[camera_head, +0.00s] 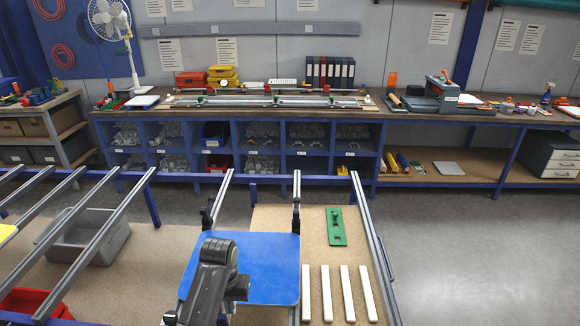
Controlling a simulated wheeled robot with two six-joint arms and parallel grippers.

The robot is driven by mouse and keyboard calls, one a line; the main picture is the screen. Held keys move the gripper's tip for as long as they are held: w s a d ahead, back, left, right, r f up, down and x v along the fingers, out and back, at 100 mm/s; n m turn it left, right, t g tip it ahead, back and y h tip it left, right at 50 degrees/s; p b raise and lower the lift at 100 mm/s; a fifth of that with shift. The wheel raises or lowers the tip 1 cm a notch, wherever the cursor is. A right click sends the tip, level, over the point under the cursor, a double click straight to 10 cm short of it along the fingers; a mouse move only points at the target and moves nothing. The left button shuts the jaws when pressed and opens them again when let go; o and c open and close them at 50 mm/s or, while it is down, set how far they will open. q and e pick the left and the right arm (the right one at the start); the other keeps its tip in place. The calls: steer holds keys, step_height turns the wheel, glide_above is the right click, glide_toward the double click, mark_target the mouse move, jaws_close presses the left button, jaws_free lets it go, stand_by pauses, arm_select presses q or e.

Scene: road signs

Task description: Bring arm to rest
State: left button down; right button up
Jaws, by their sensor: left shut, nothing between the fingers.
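My left arm rises from the bottom of the head view, dark grey and folded. My left gripper (236,288) is shut and empty at its right side, seen from above and partly hidden by the arm itself. Behind and beside it a blue rounded plate (272,262) lies on the frame table. I cannot tell how high the gripper is above the plate. My right gripper is not in view.
Several white bars (326,293) and a green plate (336,228) lie on the board right of the blue plate. Metal rails (297,186) cross the table. A grey bin (88,238) and a red bin (35,303) are at left. Floor at right is clear.

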arm_select(q)
steer(key=shift+r, duration=1.75)
